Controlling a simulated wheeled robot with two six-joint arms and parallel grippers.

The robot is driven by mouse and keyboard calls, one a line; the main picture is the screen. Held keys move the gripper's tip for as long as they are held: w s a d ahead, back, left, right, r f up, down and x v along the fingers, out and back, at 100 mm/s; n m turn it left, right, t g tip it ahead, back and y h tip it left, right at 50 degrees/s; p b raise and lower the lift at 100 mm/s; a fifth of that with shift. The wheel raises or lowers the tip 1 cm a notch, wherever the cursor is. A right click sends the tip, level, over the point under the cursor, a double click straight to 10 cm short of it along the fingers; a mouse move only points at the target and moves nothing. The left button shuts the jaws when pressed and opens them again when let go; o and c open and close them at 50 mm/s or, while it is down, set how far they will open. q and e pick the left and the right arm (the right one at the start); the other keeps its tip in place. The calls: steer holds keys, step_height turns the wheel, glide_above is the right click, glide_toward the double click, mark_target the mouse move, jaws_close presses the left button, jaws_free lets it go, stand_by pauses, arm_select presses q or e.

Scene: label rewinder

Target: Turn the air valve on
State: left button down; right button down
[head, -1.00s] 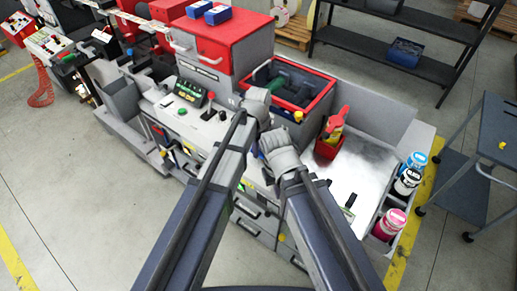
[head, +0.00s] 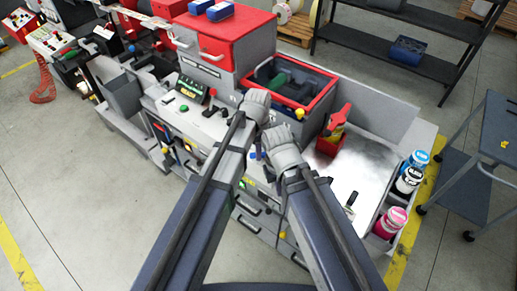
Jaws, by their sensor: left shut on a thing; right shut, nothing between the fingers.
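My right gripper (head: 283,150) is lower and to the right, shut and empty, over the front edge of the bright worktop. A small blue part (head: 258,155) shows between the two arms, close to the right gripper. I cannot make out for sure which part is the air valve; its handle may be hidden by my grippers or arms.
A red-rimmed bin (head: 262,72) stands behind my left gripper. A grey cart (head: 480,165) stands at the right, with clear floor at the left.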

arm_select(q)
steer(key=shift+s+d+n, duration=0.1)
steer(key=shift+s+n, duration=0.15)
steer(key=shift+n, duration=0.65)
steer(key=shift+s+n, duration=0.2)
steer(key=shift+n, duration=0.7)
steer(key=c, duration=0.7)
jaws_free()
steer(key=shift+r, duration=0.1)
step_height(320, 180, up, 8)
steer(key=p, duration=0.8)
steer(key=shift+f, duration=0.2)
